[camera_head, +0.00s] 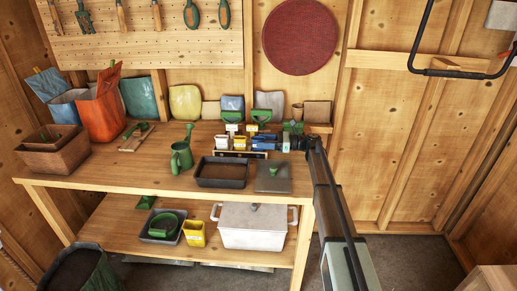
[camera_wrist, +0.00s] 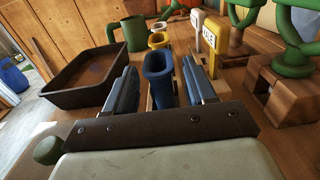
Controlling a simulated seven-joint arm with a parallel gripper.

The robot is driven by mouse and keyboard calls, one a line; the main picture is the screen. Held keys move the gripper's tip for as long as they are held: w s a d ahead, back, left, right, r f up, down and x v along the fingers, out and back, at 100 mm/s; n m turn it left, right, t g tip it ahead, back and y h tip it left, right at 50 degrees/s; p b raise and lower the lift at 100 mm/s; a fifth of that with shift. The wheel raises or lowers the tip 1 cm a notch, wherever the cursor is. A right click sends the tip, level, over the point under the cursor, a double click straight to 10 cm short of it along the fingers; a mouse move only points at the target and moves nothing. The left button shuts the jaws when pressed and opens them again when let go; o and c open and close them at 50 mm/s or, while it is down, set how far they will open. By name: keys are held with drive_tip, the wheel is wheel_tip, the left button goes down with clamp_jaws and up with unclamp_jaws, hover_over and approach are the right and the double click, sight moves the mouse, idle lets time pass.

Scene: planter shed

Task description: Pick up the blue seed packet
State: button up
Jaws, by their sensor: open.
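In the wrist view, a blue open-topped piece (camera_wrist: 158,82) stands between my gripper's fingers (camera_wrist: 160,68). It is the only blue thing between them, though its shape looks more like a tube or small vase than a flat packet. A gap shows on each side of it, and the fingers are open. A yellow piece (camera_wrist: 157,41) and a white one stand in line behind it. In the head view, my gripper (camera_head: 265,143) reaches in from the right, low over the bench. There I cannot separate the blue piece from my bluish fingers.
A dark tray (camera_head: 222,173) and a green watering can (camera_head: 181,158) stand to the left on the bench (camera_head: 120,172). White and yellow labelled markers (camera_wrist: 210,43) and green-topped wooden pieces (camera_wrist: 285,95) crowd the right in the wrist view. Bags line the back wall.

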sight(253, 142)
drive_tip(key=a, duration=0.4)
drive_tip(key=shift+a+f, duration=0.15)
drive_tip(key=shift+f, duration=0.25)
clamp_jaws()
